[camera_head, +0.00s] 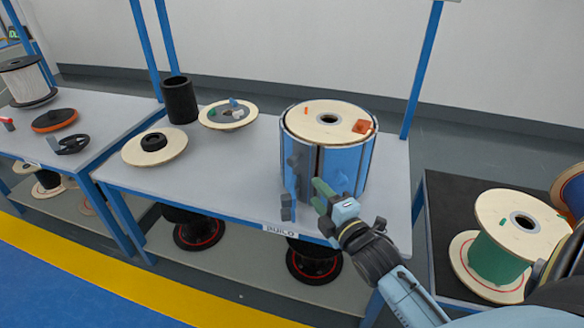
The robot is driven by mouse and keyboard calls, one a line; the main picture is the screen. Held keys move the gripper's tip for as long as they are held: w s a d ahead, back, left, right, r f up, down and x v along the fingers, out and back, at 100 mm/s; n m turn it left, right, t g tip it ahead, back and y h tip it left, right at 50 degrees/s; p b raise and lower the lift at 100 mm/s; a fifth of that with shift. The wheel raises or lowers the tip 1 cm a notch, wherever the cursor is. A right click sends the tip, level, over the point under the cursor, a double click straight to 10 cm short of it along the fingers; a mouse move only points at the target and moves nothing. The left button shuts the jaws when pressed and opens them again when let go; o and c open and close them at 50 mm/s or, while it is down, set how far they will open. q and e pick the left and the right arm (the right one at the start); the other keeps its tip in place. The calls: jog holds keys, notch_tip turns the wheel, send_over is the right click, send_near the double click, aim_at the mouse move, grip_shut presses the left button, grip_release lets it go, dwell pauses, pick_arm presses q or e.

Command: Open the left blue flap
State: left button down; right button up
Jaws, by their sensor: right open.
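A spool wrapped in a blue cover stands upright on the grey table, right of its middle, with a pale wooden disc (328,115) on top. A dark vertical seam runs down the front of the cover. The left blue flap (305,165) lies left of this seam and looks closed or nearly so. The right blue flap (348,160) is right of the seam. Contact cannot be told. My left gripper is not in view.
A black cylinder (180,100), a wooden disc with small parts (228,114) and another wooden disc (155,148) occupy the table's left. A green spool (498,255) stands on the dark right-hand table. The table's front middle (230,185) is clear.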

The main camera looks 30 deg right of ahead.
aim_at(295, 165)
jog(key=w+b, duration=0.1)
jog(key=w, duration=0.3)
jog(key=w+b, duration=0.1)
jog(key=w, duration=0.3)
jog(key=w+d+b, duration=0.1)
jog(key=w, duration=0.3)
jog(key=shift+r+b, duration=0.3)
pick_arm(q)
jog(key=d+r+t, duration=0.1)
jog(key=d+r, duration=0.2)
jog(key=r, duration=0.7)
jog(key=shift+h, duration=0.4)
pick_arm(e)
jog(key=shift+w, duration=0.65)
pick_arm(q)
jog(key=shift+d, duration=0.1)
pick_arm(e)
jog(key=shift+c, duration=0.3)
grip_shut()
